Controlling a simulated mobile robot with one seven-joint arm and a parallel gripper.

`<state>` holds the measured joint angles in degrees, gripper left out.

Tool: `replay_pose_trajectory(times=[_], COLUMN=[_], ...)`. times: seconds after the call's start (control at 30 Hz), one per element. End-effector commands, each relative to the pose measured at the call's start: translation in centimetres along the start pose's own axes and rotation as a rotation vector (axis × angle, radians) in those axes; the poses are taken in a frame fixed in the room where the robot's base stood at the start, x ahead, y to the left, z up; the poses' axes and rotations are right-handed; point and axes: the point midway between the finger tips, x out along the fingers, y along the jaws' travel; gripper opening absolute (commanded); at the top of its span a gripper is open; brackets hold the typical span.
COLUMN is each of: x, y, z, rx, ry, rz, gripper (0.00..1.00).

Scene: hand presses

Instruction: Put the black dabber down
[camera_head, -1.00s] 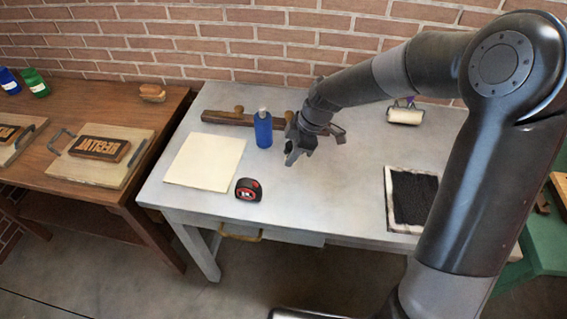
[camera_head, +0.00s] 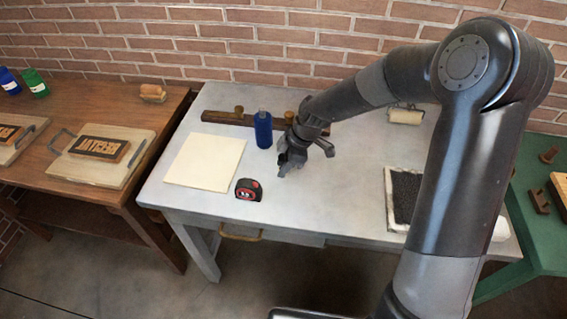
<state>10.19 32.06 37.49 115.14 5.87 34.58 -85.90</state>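My gripper (camera_head: 288,164) is over the middle of the grey table (camera_head: 330,205), just right of a blue bottle (camera_head: 263,130). Its fingers point down, close to the tabletop. The fingers and anything between them merge into one dark shape, so I cannot make out a black dabber or tell whether they are shut on one. I also cannot tell whether the fingertips touch the table. No black dabber shows clearly elsewhere.
A cream sheet (camera_head: 205,160) and a red-black tape measure (camera_head: 248,189) lie left of my gripper. A dark wooden rack (camera_head: 222,117) is behind. A roller (camera_head: 405,115) and black ink slab (camera_head: 404,194) are at right. The table between gripper and slab is clear.

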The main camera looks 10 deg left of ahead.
Motion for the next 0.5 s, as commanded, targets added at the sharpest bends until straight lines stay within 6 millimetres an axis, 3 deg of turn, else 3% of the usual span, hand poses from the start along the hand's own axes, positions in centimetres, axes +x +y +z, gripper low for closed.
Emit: replay_pose_trajectory(times=[0.23, 0.5], x=[-0.03, -0.19], y=[-0.01, 0.0], z=[0.0, -0.07], rx=[0.0, 0.0], ry=[0.0, 0.0], rz=[0.0, 0.001], gripper=[0.51, 0.51])
